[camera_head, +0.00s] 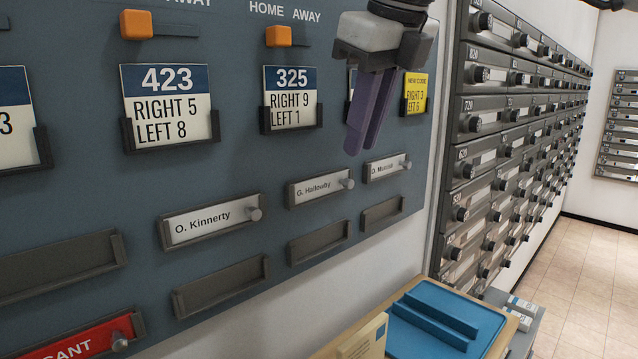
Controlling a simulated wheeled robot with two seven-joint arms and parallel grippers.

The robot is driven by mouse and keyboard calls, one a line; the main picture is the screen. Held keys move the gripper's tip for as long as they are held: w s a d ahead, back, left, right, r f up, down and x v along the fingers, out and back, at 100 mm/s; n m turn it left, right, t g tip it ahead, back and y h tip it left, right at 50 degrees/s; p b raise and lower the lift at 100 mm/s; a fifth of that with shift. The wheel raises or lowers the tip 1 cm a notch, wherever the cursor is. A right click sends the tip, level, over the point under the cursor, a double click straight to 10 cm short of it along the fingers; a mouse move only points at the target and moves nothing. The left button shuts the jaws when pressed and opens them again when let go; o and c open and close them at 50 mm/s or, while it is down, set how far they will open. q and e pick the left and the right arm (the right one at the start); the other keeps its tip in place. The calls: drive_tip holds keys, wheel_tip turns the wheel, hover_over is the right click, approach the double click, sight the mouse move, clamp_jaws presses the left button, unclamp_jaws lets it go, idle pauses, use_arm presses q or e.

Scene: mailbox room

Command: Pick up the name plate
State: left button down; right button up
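Name plates with knobs sit in dark holders on the blue-grey board. One reads O. Kinnerty (205,224), one G. Hallowby (315,188), and a third (383,168) at the right starts with D., its rest too small to read surely. A red plate (85,346) ending in "CANT" shows at the bottom left. My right gripper (363,150) hangs in front of the board, just above the Hallowby and D. plates, fingers pointing down. It holds no plate that I can see. Its purple fingers look close together, and their gap is unclear. My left gripper is out of view.
Empty holders (222,286) run below the plates. Number cards such as 423 (167,105) and 325 (292,98) hang above, under orange sliders (137,25). A blue tray (415,340) stands below right, beside a cream block (362,340). Mailboxes (478,130) line the right wall.

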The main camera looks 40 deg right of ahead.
sight(351, 180)
drive_tip(key=x, duration=0.7)
drive_tip(key=shift+s, duration=0.1)
clamp_jaws()
